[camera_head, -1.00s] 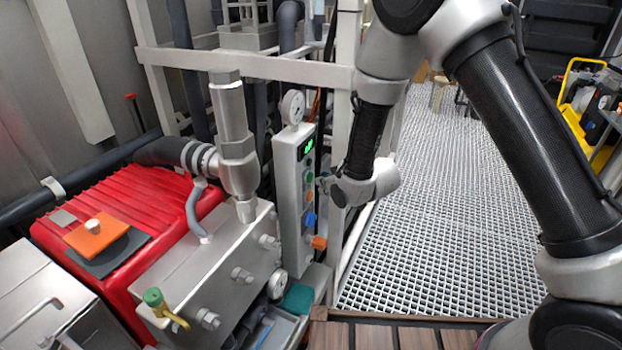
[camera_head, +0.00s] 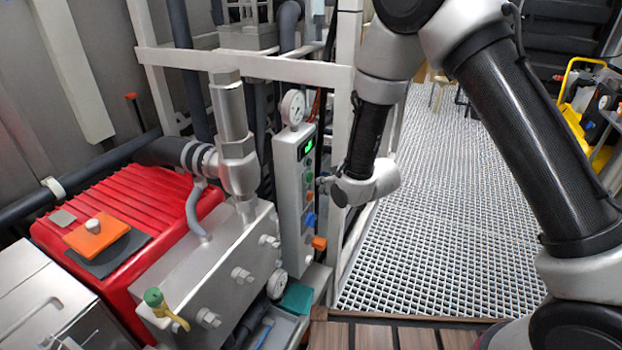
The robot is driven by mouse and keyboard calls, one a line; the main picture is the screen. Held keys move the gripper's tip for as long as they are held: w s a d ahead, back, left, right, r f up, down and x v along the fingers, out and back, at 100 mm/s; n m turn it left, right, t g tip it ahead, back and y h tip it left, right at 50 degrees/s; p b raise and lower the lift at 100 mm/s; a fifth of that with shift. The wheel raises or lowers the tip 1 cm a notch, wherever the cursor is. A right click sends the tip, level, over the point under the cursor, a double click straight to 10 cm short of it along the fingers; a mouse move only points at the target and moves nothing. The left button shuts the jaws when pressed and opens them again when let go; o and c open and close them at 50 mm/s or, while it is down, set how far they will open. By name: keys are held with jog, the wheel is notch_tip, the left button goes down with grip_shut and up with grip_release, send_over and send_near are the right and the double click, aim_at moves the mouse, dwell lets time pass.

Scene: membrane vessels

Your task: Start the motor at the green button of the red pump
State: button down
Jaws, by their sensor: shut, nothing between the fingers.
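The red pump (camera_head: 130,215) with its ribbed red housing stands at the left, behind a steel block with bolts. A narrow grey control panel (camera_head: 291,195) stands upright right of the block, with a lit green display (camera_head: 306,148) near its top. Below the display is a column of small coloured buttons, including a green button (camera_head: 308,177). My gripper (camera_head: 323,184) points left at the panel's right side, at about the green button's height. It is shut and empty, small and partly hidden by my wrist. I cannot tell whether its tip touches the button.
A round gauge (camera_head: 292,108) sits above the panel, and an orange knob (camera_head: 319,243) juts out low on it. A pale frame post (camera_head: 343,120) stands close behind my wrist. Open grating floor (camera_head: 450,220) lies to the right. A yellow cart (camera_head: 575,100) is far right.

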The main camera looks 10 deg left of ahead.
jog(key=shift+w+a, duration=0.15)
jog(key=shift+a, duration=0.25)
jog(key=shift+w+a, duration=0.15)
jog(key=shift+a, duration=0.25)
dwell(0.8)
dwell(0.3)
jog(key=shift+s+d, duration=0.3)
jog(key=shift+d, duration=0.5)
jog(key=shift+s+d, duration=0.3)
jog(key=shift+d, duration=0.5)
jog(key=shift+s+d, duration=0.25)
jog(key=shift+d, duration=0.5)
jog(key=shift+s+d, duration=0.3)
jog(key=shift+d, duration=0.5)
